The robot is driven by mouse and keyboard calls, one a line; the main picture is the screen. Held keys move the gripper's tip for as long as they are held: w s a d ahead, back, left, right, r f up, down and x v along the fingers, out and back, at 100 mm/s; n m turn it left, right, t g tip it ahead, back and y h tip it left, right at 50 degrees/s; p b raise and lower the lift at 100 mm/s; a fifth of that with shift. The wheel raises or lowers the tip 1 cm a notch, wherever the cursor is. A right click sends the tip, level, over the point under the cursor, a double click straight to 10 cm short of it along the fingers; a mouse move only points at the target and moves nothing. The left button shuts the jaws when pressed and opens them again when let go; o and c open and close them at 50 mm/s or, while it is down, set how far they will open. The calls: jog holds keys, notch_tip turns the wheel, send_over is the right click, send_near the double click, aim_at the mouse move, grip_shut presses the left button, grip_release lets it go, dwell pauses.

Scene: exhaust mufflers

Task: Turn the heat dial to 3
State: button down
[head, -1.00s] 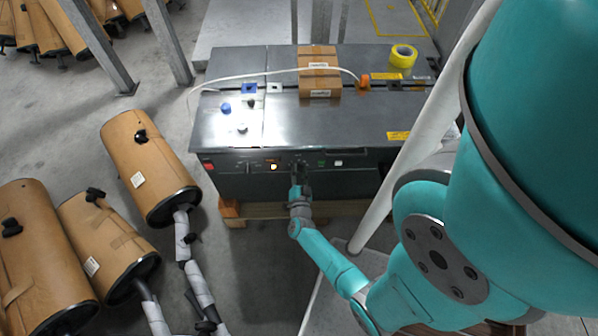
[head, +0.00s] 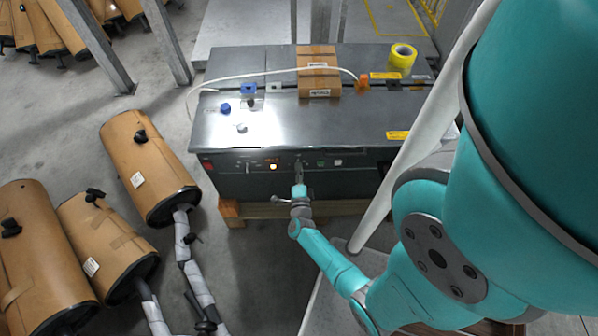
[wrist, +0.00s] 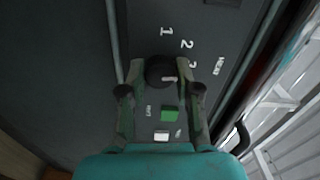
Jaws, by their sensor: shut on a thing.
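The heat dial (wrist: 158,70) is a dark round knob on the machine's dark front panel. In the wrist view the white figures 1, 2 and a partly hidden 3 curve around its upper right side. A pale mark shows on the knob's lower right, but I cannot tell for certain where the dial points. My gripper (wrist: 160,74) has one finger on each side of the knob and is shut on it. In the head view my gripper (head: 299,172) reaches the front panel, and the dial is too small and covered to make out.
The grey machine (head: 230,135) bears a brown carton (head: 318,75) and a yellow tape roll (head: 402,57). A lit orange button (head: 273,167) is left of my gripper. Wrapped mufflers (head: 150,165) lie on the floor at left. A green button (wrist: 169,114) sits below the dial.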

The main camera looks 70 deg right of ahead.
jog(key=shift+m, duration=0.5)
jog(key=c, duration=0.8)
grip_release()
jog(key=shift+a, duration=0.1)
jog(key=v, duration=1.2)
